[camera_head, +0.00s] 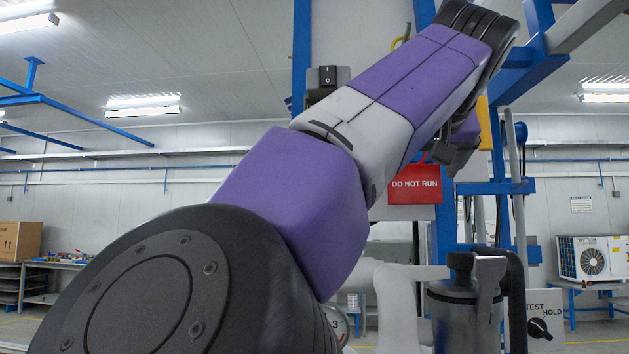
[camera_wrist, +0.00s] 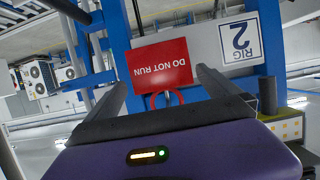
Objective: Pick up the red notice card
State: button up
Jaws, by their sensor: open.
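The red notice card (camera_head: 415,184) reads DO NOT RUN and hangs upright in front of a pale panel on a blue frame. In the wrist view the card (camera_wrist: 158,62) appears upside down, ahead of and between the two fingers, with a red loop (camera_wrist: 165,98) at its edge nearest me. My gripper (camera_wrist: 160,80) is open, one finger on each side of the card's line, and holds nothing. I cannot tell how much depth lies between fingertips and card. In the head view my arm hides part of the card's surroundings.
A white RIG 2 sign (camera_wrist: 243,42) is beside the card in the wrist view. A black switch (camera_head: 328,76) is on the frame above. A metal pump vessel (camera_head: 465,310) and a TEST/HOLD selector (camera_head: 541,328) stand below. Blue posts flank the panel.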

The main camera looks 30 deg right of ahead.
aim_at(414, 168)
jog(key=x, duration=0.4)
jog(key=shift+p, duration=0.4)
jog(key=shift+c, duration=0.4)
jog(key=c, duration=1)
jog(key=shift+a, duration=0.1)
jog(key=shift+c, duration=0.2)
jog(key=shift+r, duration=0.15)
jog(key=shift+w+r+p, duration=0.1)
jog(key=shift+r+p, duration=0.35)
jog(key=shift+p, duration=0.35)
jog(key=shift+r, duration=0.15)
